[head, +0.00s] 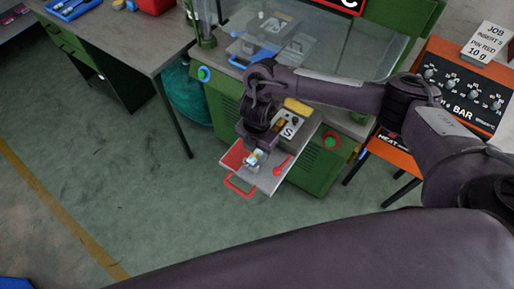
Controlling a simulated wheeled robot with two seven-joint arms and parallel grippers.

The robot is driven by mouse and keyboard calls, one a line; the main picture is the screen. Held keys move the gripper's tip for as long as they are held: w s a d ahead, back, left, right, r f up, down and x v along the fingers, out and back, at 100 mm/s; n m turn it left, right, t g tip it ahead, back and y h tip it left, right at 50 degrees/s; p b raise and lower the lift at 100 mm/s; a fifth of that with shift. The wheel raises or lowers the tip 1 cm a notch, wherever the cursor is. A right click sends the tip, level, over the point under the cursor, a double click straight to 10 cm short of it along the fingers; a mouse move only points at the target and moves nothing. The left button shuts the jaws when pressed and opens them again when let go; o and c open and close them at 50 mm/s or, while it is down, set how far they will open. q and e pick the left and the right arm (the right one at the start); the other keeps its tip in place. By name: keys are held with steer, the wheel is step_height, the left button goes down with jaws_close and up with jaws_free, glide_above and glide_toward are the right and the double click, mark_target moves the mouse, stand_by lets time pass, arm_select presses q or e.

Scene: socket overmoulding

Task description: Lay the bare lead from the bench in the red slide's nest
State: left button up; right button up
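The red slide (266,185) sticks out from the green machine's front, a pale plate with a red handle and a red patch at its left. My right gripper (253,160) points down right over this plate, at its left middle part. A small pale and bluish bit shows at the fingertips, too small to tell whether it is finger or lead. The nest is hidden under the gripper. I cannot make out the bare lead for certain. My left gripper is not in view.
A small red piece (281,166) lies on the slide's right part. A block marked S (288,130) stands behind. A blue-handled slide (248,62) sits higher on the machine. The grey bench (130,40) is at upper left, an orange BAR unit (462,90) at right. Floor at left is clear.

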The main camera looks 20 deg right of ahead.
step_height(320, 180, up, 8)
steer(key=shift+f+p, duration=0.1)
steer(key=shift+p, duration=0.55)
stand_by(0.5)
